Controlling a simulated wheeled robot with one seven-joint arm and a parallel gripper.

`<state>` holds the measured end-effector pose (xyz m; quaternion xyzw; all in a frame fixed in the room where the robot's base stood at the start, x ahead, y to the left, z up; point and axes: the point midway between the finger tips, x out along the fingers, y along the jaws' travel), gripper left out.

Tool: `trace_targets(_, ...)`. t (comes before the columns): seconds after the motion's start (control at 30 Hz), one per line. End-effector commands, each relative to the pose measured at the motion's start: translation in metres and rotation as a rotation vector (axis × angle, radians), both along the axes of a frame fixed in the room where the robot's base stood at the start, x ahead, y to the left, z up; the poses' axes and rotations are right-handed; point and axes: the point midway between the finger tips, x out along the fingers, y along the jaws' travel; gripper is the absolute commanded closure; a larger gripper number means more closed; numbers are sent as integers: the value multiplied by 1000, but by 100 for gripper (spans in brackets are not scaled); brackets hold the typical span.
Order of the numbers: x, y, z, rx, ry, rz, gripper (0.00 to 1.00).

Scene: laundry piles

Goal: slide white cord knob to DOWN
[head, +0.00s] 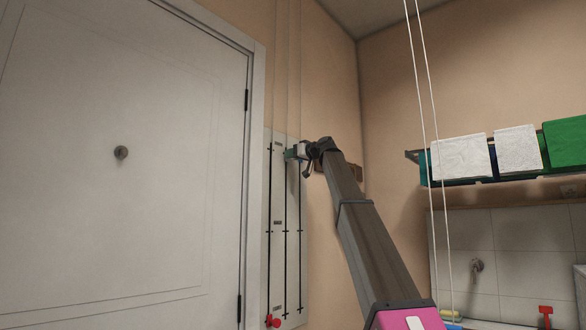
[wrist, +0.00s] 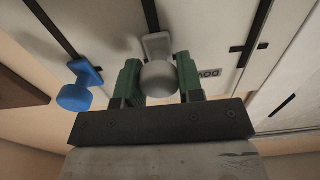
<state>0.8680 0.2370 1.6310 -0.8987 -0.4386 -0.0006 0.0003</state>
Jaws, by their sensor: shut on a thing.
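The white cord knob (wrist: 159,78) is a pale round ball on a small plate (wrist: 155,45) in its slot in the wrist view. My gripper (wrist: 157,64) has its two green fingers shut on the knob, one on each side. A label reading DOWN (wrist: 208,76), upside down and partly hidden by a finger, is close beside it. In the head view my gripper (head: 294,153) is at the upper part of the white slotted board (head: 292,215). The knob cannot be made out clearly there.
A blue knob (wrist: 75,95) sits in a neighbouring slot, left in the wrist view. A red knob (head: 273,321) is low on the board. A white door (head: 125,220) stands left. Two white cords (head: 428,120) hang at right, before a shelf with folded towels (head: 460,157).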

Motion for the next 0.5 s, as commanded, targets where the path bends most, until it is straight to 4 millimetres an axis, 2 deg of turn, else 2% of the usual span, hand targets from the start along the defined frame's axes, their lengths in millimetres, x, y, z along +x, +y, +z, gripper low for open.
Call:
trace_targets(0.13,0,0,8,1,1,1,100)
trace_targets(0.47,0,0,7,-1,2,1,100)
trace_targets(0.5,0,0,7,-2,1,1,62)
